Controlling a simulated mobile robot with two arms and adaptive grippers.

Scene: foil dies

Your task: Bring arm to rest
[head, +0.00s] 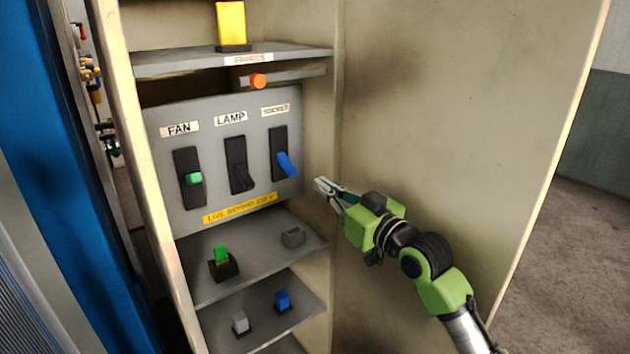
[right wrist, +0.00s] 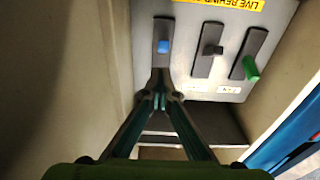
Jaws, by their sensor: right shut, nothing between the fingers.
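My right arm comes in from the lower right in the head view. Its gripper (head: 322,187) is shut and empty, just right of the switch panel (head: 225,140) inside the cabinet. The right wrist view shows the shut fingertips (right wrist: 160,82) below the blue switch lever. The panel carries a green lever (head: 194,179) under FAN, a dark lever (head: 243,184) under LAMP, and a blue lever (head: 287,165) under a third label too small to read surely. The gripper appears apart from the blue lever. My left gripper is not in view.
The open cabinet door (head: 440,110) is close behind my right arm. Shelves below the panel hold a green block (head: 221,254), a grey block (head: 293,237) and a blue block (head: 282,300). A yellow block (head: 231,24) stands on the top shelf. A yellow warning strip (head: 239,208) marks the panel.

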